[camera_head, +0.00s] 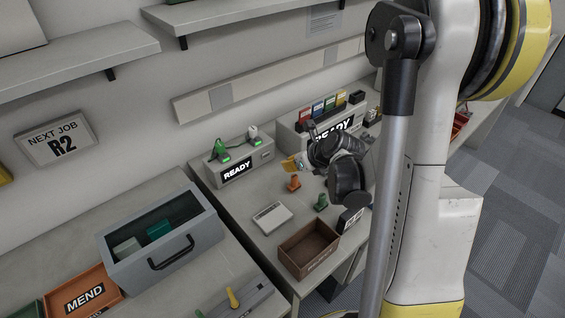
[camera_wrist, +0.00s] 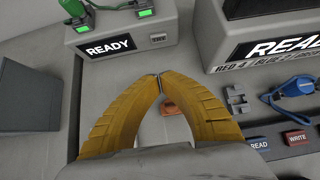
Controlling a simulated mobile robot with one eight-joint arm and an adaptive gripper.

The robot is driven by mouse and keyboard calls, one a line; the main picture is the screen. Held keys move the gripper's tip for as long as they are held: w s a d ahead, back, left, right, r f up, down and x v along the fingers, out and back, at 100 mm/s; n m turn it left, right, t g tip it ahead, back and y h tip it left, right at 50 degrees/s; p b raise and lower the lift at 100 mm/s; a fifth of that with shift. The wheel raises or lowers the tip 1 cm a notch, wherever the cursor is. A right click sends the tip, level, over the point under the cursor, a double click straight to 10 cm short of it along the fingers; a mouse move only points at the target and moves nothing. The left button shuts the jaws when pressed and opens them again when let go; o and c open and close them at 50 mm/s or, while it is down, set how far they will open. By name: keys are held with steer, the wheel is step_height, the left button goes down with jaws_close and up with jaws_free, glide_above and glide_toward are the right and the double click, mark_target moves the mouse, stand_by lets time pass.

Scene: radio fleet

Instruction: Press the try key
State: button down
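The try key (camera_wrist: 158,38) is a small grey labelled key on the front of a grey box (camera_wrist: 100,32), right of its READY display. In the head view this box (camera_head: 236,177) stands against the wall, with a green radio (camera_head: 220,149) and a pale one (camera_head: 252,132) in its top, each by a lit green light. My gripper (camera_wrist: 158,76) has yellow fingers, with the tips together and nothing seen between them. The tips appear just below the key in the wrist view, apparently apart from it. In the head view my gripper (camera_head: 293,164) is to the right of the box.
A second READY box (camera_wrist: 270,35) stands to the right, with READ (camera_wrist: 259,144) and WRITE (camera_wrist: 296,137) keys nearby. An orange piece (camera_head: 294,184), a green piece (camera_head: 321,202), a white pad (camera_head: 272,217) and a brown tray (camera_head: 283,257) sit on the bench.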

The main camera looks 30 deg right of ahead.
mark_target(266, 155)
steer(key=b+x, duration=0.3)
steer(key=x, duration=0.6)
steer(key=shift+f, duration=0.1)
steer(key=shift+w+a+b, duration=0.25)
steer(key=shift+w+b, duration=0.35)
steer(key=shift+w, duration=0.65)
steer(key=shift+w+r, duration=0.3)
steer(key=shift+w, duration=0.25)
